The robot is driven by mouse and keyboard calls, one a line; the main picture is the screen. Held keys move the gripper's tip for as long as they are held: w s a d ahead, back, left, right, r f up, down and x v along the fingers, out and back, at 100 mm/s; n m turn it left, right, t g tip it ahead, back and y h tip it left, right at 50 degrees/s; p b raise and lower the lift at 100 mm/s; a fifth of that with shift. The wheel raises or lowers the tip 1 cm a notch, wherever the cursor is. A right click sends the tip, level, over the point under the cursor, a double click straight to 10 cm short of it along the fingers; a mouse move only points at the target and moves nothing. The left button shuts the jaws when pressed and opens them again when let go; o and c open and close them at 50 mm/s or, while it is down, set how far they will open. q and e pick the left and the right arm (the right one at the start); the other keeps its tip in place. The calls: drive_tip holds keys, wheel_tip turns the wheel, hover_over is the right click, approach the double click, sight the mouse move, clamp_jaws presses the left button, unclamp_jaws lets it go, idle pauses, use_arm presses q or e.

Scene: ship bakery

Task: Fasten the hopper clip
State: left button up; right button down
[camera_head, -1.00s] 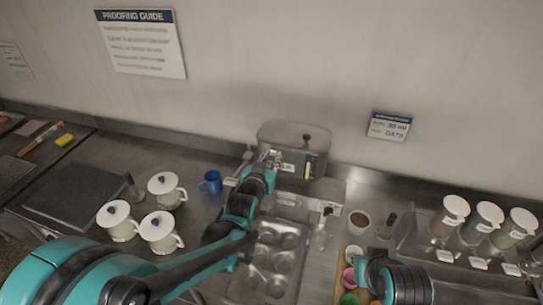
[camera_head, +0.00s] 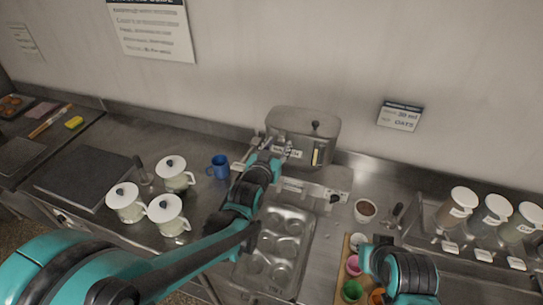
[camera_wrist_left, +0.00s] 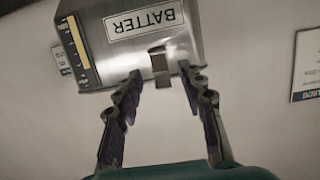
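The metal batter hopper (camera_head: 303,122) stands at the back of the counter against the wall. In the left wrist view the hopper (camera_wrist_left: 200,28) shows its BATTER label upside down. A small metal clip (camera_wrist_left: 160,68) sits at the hopper's edge near that label. My left gripper (camera_head: 266,158) is in front of the hopper's left part. In the wrist view my left gripper (camera_wrist_left: 161,76) is open, its fingertips on either side of the clip with gaps visible. Part of my right arm shows at the lower right of the head view; its fingers are not visible.
A muffin tin (camera_head: 276,248) lies below the hopper. A blue mug (camera_head: 218,167) and several lidded cups (camera_head: 172,172) stand to the left. A bowl (camera_head: 366,210), a board with small coloured cups (camera_head: 340,270) and a rack of canisters (camera_head: 462,200) are to the right.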

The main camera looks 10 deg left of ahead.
use_arm(q)
drive_tip(key=v, duration=1)
drive_tip(key=shift+s, duration=0.15)
use_arm(e)
drive_tip(key=shift+s, duration=0.1)
use_arm(q)
drive_tip(key=shift+d, duration=0.1)
use_arm(e)
drive_tip(key=shift+f, duration=0.1)
